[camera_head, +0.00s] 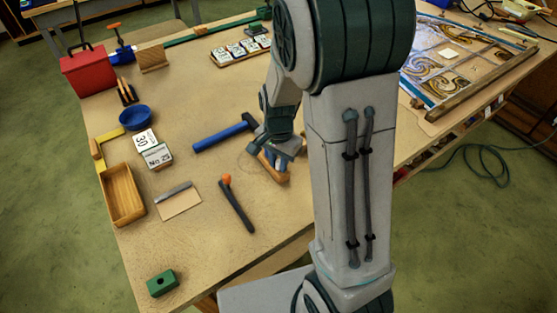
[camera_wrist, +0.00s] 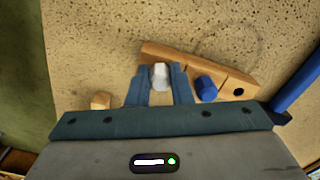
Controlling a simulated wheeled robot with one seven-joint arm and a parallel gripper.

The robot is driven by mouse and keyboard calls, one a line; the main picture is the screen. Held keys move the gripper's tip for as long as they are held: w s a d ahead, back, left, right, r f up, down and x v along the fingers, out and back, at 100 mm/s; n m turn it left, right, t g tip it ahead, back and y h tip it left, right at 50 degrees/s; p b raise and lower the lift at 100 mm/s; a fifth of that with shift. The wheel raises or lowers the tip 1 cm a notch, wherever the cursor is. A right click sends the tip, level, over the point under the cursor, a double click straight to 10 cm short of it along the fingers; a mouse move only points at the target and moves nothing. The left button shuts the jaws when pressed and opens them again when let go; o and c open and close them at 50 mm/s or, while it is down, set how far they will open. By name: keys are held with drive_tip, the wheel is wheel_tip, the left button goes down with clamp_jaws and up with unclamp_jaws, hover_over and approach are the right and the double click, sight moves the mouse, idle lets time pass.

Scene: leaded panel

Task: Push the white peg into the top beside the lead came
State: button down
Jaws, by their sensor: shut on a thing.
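My gripper (camera_wrist: 156,84) is shut on the white peg (camera_wrist: 159,74), whose pale end shows between the two blue-grey fingers. The peg is at the edge of a wooden block (camera_wrist: 198,62); I cannot tell whether it is still seated in it. A blue peg (camera_wrist: 206,89) stands by the block to the right, and a tan peg (camera_wrist: 100,100) is left of the fingers. In the head view my gripper (camera_head: 277,148) is low over the wooden block (camera_head: 272,170), partly hidden by my arm. The leaded panel (camera_head: 440,41) lies at the far right; its lead came is too small to single out.
A wooden tray (camera_head: 121,193) and blue bowl (camera_head: 135,117) are left. A wooden strip (camera_head: 485,85) borders the panel's front. My arm hides the table between.

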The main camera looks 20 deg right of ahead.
drive_tip(key=shift+r+p, duration=0.75)
drive_tip(key=shift+r, duration=0.15)
idle(0.9)
drive_tip(key=shift+r+p, duration=1.25)
drive_tip(key=shift+r, duration=0.35)
drive_tip(key=c, duration=1.9)
unclamp_jaws()
clamp_jaws()
drive_tip(key=shift+f, duration=0.1)
